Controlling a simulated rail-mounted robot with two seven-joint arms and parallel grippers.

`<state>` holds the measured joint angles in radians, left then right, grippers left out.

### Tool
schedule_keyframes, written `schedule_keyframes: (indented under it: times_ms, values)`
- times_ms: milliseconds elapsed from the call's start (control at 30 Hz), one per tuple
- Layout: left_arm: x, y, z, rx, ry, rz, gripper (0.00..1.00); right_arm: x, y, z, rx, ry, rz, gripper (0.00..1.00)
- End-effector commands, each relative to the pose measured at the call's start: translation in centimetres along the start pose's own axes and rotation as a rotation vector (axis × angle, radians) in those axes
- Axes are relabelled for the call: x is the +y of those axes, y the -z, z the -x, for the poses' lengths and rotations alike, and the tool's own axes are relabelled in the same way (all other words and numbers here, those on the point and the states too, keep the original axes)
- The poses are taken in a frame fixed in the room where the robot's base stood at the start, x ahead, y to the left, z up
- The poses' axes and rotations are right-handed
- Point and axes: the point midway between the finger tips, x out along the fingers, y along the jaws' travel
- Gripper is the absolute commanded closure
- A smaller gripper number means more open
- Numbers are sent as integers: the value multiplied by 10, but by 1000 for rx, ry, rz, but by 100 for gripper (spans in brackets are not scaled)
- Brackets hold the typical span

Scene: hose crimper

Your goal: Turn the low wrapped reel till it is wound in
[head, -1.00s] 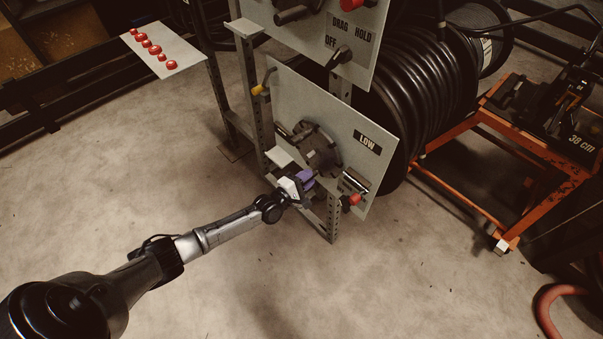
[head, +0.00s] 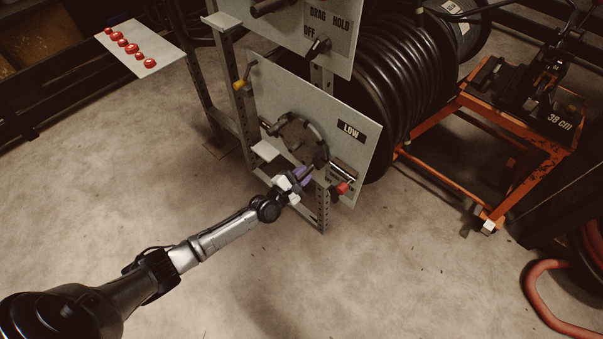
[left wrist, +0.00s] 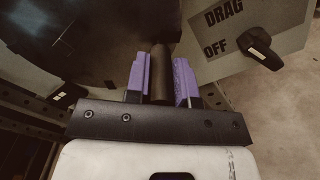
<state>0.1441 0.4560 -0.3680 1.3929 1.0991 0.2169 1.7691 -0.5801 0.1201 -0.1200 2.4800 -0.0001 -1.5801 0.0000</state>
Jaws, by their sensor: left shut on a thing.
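The low reel's panel (head: 275,85) carries the LOW label (head: 351,130) and a dark round crank disc (head: 298,135). The reel (head: 410,75), wrapped in black hose, stands behind the panel. My left gripper (head: 304,176) is at the disc's lower edge. Its purple fingers (left wrist: 160,85) are shut on a dark cylindrical crank handle (left wrist: 161,62), which stands between them in the left wrist view. A red-tipped lever (head: 341,188) sits just right of the gripper, at the panel's lower right. My right gripper is not in view.
An upper panel (head: 300,22) with DRAG, HOLD and OFF marks and a black knob (head: 318,47) hangs above. A yellow-tipped lever (head: 240,85) is on the left. An orange cart (head: 470,115) stands at right. Floor in front is clear.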

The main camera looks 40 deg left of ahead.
Motion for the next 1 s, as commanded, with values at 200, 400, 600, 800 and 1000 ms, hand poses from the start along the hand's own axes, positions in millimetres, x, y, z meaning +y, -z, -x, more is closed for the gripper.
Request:
schedule_keyframes:
  times_ms: [200, 400, 600, 800, 1000]
  values:
    - [0, -3, -1, -6, 0, 1, 100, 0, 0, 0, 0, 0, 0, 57]
    - [1, -3, -1, -6, -2, 1, 69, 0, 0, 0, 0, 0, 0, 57]
    - [1, -2, -1, -3, -2, 0, 52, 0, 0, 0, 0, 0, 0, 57]
    - [1, -1, 0, -2, -2, 0, 52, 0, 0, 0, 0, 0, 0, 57]
    - [2, -1, 17, 0, -1, -1, 52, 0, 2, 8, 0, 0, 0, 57]
